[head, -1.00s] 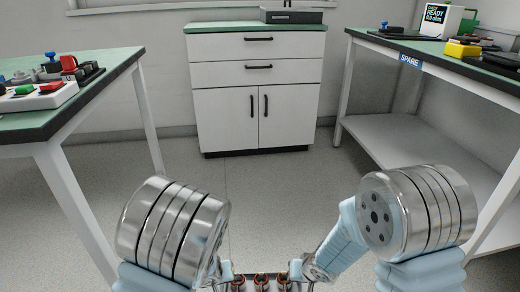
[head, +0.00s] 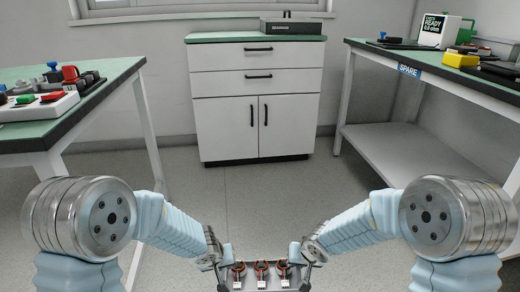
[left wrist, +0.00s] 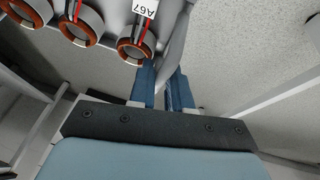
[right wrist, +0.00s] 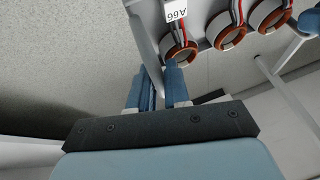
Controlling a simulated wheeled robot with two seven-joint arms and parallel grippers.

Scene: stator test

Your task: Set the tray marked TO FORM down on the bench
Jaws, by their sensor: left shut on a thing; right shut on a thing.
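A grey tray (head: 250,280) is held level in front of me at the bottom of the head view, above the floor. Three copper-ringed stators (head: 261,270) stand in a row in it. My left gripper (head: 214,258) is shut on the tray's left end and my right gripper (head: 308,258) on its right end. The left wrist view shows the left fingers (left wrist: 165,88) on the tray wall beside a stator tagged A67 (left wrist: 136,48). The right wrist view shows the right fingers (right wrist: 158,88) beside one tagged A66 (right wrist: 180,50). No TO FORM marking is readable.
A green-topped bench (head: 110,75) at left carries a white box with coloured parts (head: 40,106). A bench marked SPARE (head: 408,70) at right carries a READY display (head: 437,30) and dark trays. A white cabinet (head: 258,100) stands at the back. Open floor lies between.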

